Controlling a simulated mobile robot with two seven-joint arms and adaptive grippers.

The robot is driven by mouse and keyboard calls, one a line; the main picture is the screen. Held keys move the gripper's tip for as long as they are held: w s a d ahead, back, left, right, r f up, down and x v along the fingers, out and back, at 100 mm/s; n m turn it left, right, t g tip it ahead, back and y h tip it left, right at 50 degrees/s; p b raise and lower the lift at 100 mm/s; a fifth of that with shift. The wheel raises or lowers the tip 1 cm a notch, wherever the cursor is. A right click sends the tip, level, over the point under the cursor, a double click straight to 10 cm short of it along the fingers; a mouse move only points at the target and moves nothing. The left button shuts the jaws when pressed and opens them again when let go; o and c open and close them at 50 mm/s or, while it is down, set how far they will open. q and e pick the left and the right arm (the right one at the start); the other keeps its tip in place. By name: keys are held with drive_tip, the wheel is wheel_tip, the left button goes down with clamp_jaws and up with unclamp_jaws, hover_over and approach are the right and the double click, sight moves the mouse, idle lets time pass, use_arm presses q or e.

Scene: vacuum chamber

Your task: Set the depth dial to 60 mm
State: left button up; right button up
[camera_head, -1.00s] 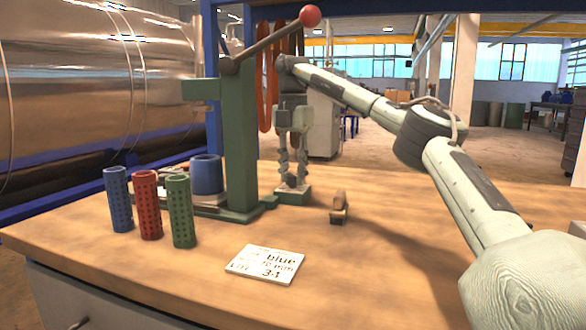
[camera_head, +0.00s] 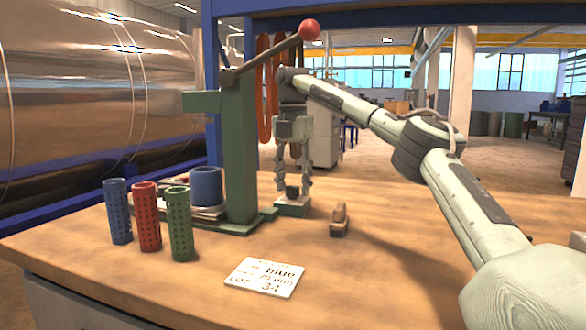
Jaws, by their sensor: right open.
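The depth dial appears to be the dark knob (camera_head: 292,191) on a small pale-topped green block (camera_head: 291,208), right of the green press. Its scale and setting are too small to read. My right gripper (camera_head: 293,186) points down over this block. Its fingers are spread, one on each side of the knob, with a gap visible. I cannot tell whether a fingertip touches the block. My left gripper is out of view.
The green press (camera_head: 239,150) has a red-balled lever (camera_head: 309,29) above my right arm. Blue (camera_head: 118,212), red (camera_head: 146,218) and green (camera_head: 179,225) perforated tubes stand left. A printed card (camera_head: 265,278) and small wooden-topped piece (camera_head: 339,218) lie nearer. The right tabletop is mostly clear.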

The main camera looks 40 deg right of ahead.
sight(292, 187)
wheel_tip(292, 187, up, 12)
drive_tip(key=shift+f, duration=0.15)
idle(0.4)
idle(0.6)
